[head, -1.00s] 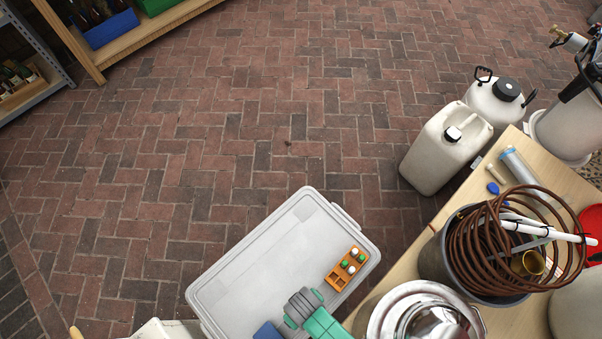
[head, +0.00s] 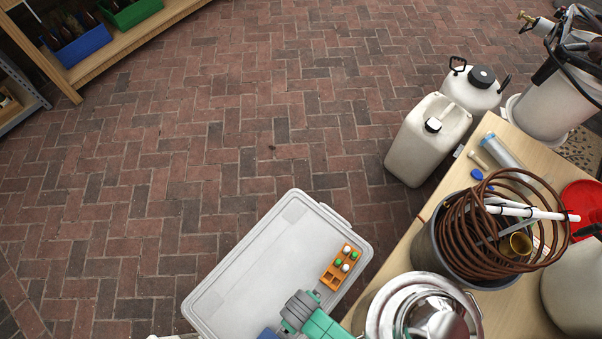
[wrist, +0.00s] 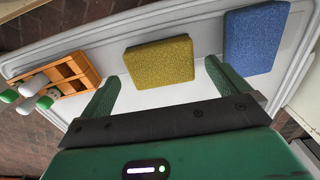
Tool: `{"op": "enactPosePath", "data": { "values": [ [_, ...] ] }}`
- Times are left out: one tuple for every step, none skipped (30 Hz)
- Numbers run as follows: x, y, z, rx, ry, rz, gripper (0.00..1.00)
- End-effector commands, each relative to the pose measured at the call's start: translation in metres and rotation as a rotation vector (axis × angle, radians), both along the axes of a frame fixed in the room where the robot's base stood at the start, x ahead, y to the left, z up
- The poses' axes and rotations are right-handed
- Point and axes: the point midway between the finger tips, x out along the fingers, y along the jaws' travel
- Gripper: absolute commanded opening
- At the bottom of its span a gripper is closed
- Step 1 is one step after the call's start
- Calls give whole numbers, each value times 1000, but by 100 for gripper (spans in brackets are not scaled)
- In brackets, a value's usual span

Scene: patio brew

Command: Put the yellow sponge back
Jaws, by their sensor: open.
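The yellow sponge (wrist: 160,62) lies on the pale grey lid of a storage box (head: 240,260), in the wrist view between and just beyond my fingers. My gripper (wrist: 163,85) is open and empty, its two green fingers apart with the sponge ahead of them. I cannot tell whether they touch it. In the head view my green gripper (head: 300,312) is at the bottom edge over the lid, and the yellow sponge is hidden there. A blue sponge (wrist: 254,44) lies right of the yellow one; part of it shows in the head view (head: 268,333).
An orange rack (head: 333,280) with white and green-topped items sits on the lid's right end. A steel pot (head: 375,318) and a bucket with a copper coil (head: 440,250) stand on the wooden table. White jugs (head: 425,140) stand behind. The brick floor is open.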

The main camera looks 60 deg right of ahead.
Motion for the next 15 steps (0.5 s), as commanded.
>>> {"op": "enactPosePath", "data": {
  "values": [
    [0,0,23,-1,-2,0,100],
    [0,0,30,0,-1,0,100],
    [0,0,40,-1,-3,0,100],
    [0,0,47,0,-1,0,100],
    [0,0,53,-1,-2,0,100],
    [0,0,61,0,-1,0,100],
    [0,0,66,0,-1,0,100],
    [0,0,70,0,-1,0,100],
    [0,0,75,0,-1,0,100],
    [0,0,78,0,-1,0,100],
    [0,0,80,0,0,0,100],
    [0,0,82,0,0,0,100],
    [0,0,83,0,-1,0,100],
    [0,0,84,0,-1,0,100],
    [0,0,84,0,-1,0,100]
  ]
}}
